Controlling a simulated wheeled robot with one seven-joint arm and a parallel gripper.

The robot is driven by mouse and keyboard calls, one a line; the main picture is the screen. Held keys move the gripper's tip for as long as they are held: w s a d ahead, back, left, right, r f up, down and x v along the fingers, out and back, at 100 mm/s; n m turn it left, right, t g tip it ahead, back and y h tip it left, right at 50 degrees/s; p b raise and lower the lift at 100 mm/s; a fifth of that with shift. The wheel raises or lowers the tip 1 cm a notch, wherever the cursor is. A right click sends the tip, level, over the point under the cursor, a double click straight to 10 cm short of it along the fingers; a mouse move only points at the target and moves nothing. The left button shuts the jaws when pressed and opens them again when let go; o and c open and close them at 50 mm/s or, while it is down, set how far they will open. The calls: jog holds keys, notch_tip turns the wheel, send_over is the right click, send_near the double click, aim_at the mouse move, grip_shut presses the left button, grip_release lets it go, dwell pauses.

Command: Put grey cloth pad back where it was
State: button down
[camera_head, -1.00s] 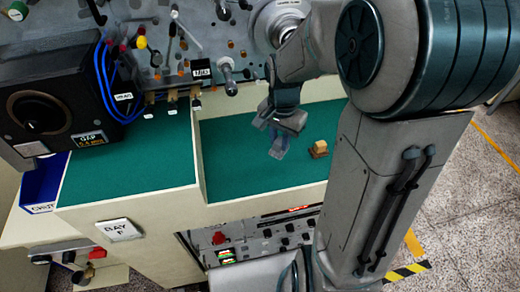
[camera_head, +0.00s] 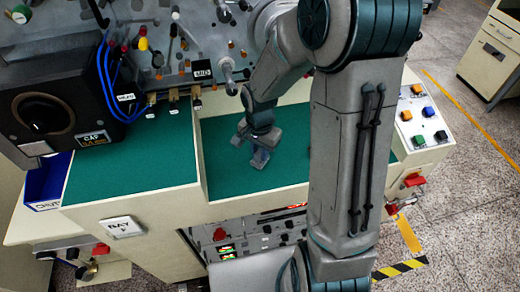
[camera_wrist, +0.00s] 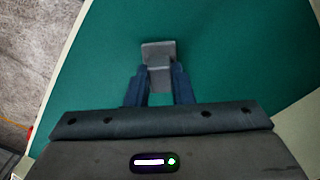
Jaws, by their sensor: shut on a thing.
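The grey cloth pad (camera_wrist: 158,52) shows in the wrist view as a small grey piece between the two dark blue fingers and sticking out beyond their tips. My gripper (camera_wrist: 160,82) is shut on it. In the head view my gripper (camera_head: 261,152) points down over the right-hand green bay, low over the mat. The pad is small there, and I cannot tell whether it touches the green surface (camera_head: 222,178).
A low cream divider (camera_head: 199,160) separates this bay from the left green surface (camera_head: 130,160). A black box with a dial (camera_head: 42,112) and blue cables stand at left. A panel with levers and knobs (camera_head: 226,68) rises behind. Green mat around my gripper is clear.

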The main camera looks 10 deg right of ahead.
aim_at(260, 153)
jog(key=c, duration=1.3)
grip_release()
jog(key=shift+o, duration=0.2)
notch_tip(260, 153, up, 12)
jog(key=s+d+r+n+t, duration=0.1)
jog(key=s+r+n+t, duration=0.1)
jog(key=s, duration=0.5)
jog(key=s+d+r+n+t, duration=0.1)
jog(key=s+d+r+n, duration=0.1)
jog(key=s+r+n, duration=0.2)
jog(key=s+n+b, duration=0.1)
jog(key=s+n, duration=0.2)
jog(key=shift+s+d+t, duration=0.15)
jog(key=shift+s+t, duration=0.25)
jog(key=shift+r, duration=0.1)
